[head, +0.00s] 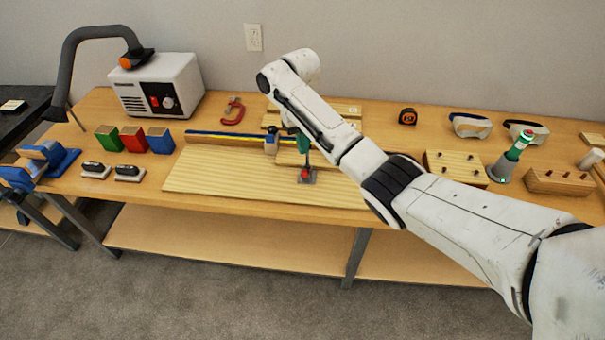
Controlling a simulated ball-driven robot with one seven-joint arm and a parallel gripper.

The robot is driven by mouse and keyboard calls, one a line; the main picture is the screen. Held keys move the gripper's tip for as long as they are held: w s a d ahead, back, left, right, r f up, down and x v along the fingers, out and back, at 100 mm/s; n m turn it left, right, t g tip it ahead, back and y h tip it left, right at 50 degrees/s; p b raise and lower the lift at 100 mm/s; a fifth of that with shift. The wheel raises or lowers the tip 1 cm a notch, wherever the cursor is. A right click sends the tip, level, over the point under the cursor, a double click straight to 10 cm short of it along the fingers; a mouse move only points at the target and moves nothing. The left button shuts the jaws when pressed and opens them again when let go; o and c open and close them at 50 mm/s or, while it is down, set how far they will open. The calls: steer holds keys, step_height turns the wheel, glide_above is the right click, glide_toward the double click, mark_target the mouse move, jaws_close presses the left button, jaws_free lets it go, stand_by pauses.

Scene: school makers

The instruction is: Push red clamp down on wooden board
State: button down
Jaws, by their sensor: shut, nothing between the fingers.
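A clamp with a small red part (305,173) stands on a dark grey base at the front of the pale wooden board (235,175). A thin dark upright with a green piece rises above the red part, close beside my white arm in the picture. My arm reaches in from the lower right, bends high over the table, and its raised end covers part of the board and the boards behind it. I cannot make out my gripper's fingers; they appear hidden by the arm. A separate red C-shaped clamp (233,111) lies farther back on the table.
A blue and yellow bar clamp (225,136) lies along the board's back edge. Green, red and blue blocks (131,139) and a white machine (158,86) are left.

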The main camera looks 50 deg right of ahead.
mark_target(304, 171)
steer(key=f+b, duration=0.6)
steer(key=f, duration=0.1)
steer(key=shift+s+a+b, duration=0.15)
steer(key=shift+s+b, duration=0.2)
steer(key=shift+f, duration=0.15)
steer(key=shift+f+b, duration=0.85)
steer(key=shift+f, duration=1.25)
